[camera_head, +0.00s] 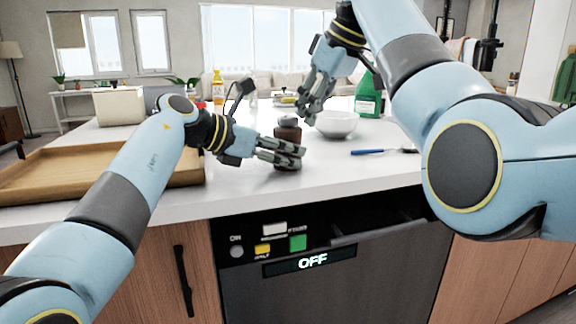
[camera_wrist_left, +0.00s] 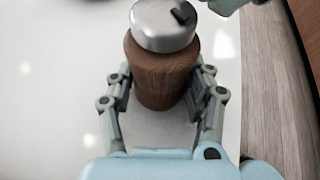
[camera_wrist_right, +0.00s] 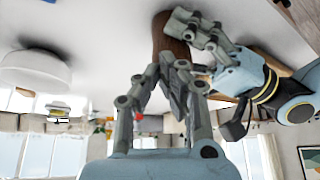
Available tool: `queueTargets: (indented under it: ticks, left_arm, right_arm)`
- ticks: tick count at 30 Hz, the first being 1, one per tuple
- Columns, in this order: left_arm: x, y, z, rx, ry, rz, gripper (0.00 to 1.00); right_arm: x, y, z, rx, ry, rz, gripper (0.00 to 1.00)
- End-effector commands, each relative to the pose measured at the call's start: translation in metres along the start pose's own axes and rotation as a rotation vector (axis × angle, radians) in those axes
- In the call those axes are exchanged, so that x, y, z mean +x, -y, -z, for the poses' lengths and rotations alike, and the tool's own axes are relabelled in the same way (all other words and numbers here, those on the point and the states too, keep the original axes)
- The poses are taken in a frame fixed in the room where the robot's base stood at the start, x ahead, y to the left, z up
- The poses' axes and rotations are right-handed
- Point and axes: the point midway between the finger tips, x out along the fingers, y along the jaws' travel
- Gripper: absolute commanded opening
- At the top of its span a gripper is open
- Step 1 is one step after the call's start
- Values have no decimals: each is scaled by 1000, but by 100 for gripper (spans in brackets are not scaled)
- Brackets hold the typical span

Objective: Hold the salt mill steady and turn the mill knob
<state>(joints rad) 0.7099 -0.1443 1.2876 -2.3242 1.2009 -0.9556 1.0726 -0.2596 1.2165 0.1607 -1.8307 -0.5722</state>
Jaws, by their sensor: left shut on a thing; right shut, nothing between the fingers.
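The salt mill (camera_head: 288,134) stands upright on the white counter, with a brown wooden body. Its silver mill knob (camera_head: 287,119) is on top; the left wrist view shows the knob (camera_wrist_left: 160,30) with a dark mark on it. My left gripper (camera_head: 298,156) is shut around the mill's body, with fingers on both sides in the left wrist view (camera_wrist_left: 163,95). My right gripper (camera_head: 306,115) is shut and empty, to the right of the knob and apart from it. In the right wrist view, the mill (camera_wrist_right: 168,38) is partly hidden by my left fingers.
A white bowl (camera_head: 338,124) stands just right of the mill, close to my right gripper. A green bottle (camera_head: 368,96) is behind it. A blue-handled utensil (camera_head: 368,152) lies to the right. A wooden tray (camera_head: 45,190) is at left. The counter's front edge is close.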

Motion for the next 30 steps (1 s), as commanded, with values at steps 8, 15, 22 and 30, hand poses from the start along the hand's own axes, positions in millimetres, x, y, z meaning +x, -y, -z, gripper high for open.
queueTargets:
  ticks: [8,15,22,30]
  left_arm:
    - [0,0,0,-1,1,2,14]
    - [0,1,0,-1,1,2,14]
    - [0,1,0,0,2,2,14]
    - [0,1,-1,-1,2,2,14]
  right_arm:
    - [2,0,-2,2,6,2,0]
    - [4,2,0,2,5,3,0]
    - [3,3,1,1,4,4,0]
    - [3,8,-1,1,3,5,0]
